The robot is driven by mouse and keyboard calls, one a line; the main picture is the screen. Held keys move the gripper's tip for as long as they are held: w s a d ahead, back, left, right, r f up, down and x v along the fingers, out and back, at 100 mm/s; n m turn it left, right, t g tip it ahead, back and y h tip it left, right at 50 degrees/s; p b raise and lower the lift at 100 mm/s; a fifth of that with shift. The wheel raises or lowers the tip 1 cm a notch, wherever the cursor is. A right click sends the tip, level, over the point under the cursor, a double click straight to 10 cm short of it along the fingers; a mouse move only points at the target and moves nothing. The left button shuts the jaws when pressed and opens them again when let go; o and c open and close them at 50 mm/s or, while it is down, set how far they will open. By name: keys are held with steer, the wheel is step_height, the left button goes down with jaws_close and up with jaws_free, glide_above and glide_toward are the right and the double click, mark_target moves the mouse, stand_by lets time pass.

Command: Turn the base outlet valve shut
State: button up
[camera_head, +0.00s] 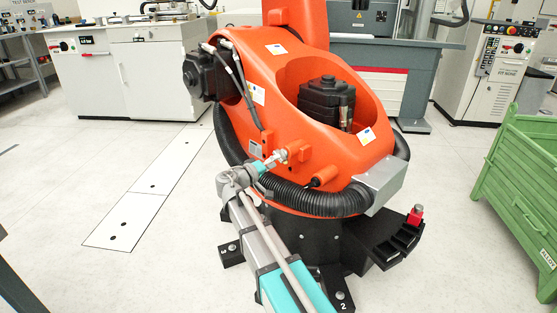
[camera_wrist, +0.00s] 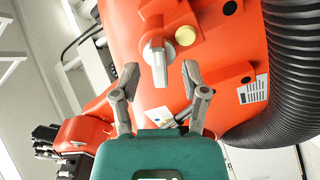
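The base outlet valve (camera_wrist: 157,60) has a silver lever handle that hangs down from a round hub on an orange block of the big orange robot. A yellow round cap (camera_wrist: 185,35) sits to its right. My gripper (camera_wrist: 160,70) is open, with one grey finger on each side of the lever's lower end. Clear gaps show between the lever and both fingertips; I cannot tell the depth left between them. In the head view my gripper (camera_head: 277,158) is close to the orange base, and the lever is too small to make out.
The orange robot (camera_head: 345,155) stands on a black foot. A black ribbed hose (camera_wrist: 285,75) curves along the right of the valve. A green crate (camera_head: 520,190) stands at the right. White cabinets (camera_head: 150,70) are behind. The floor at the left is clear.

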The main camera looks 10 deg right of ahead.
steer(key=v, duration=0.8)
steer(key=shift+a, duration=0.3)
steer(key=shift+d, duration=0.1)
steer(key=s+d+f+m+g+y+p, duration=0.1)
steer(key=s+d+f+g+y+p, duration=0.1)
steer(key=s+d+f+g+y, duration=0.5)
steer(key=shift+s+d+f+g+y+p, duration=0.5)
steer(key=shift+s+f+y+p, duration=1.15)
steer(key=shift+s, duration=2.25)
steer(key=shift+s+d+f+g+y+p, duration=0.15)
steer(key=shift+s+f+g+y+p, duration=0.55)
steer(key=shift+s+y, duration=2.5)
step_height(320, 180, up, 37)
steer(key=s+h+p, duration=0.1)
steer(key=p, duration=3.6)
steer(key=shift+s+f, duration=0.15)
steer(key=shift+f, duration=0.05)
steer(key=shift+h, duration=0.25)
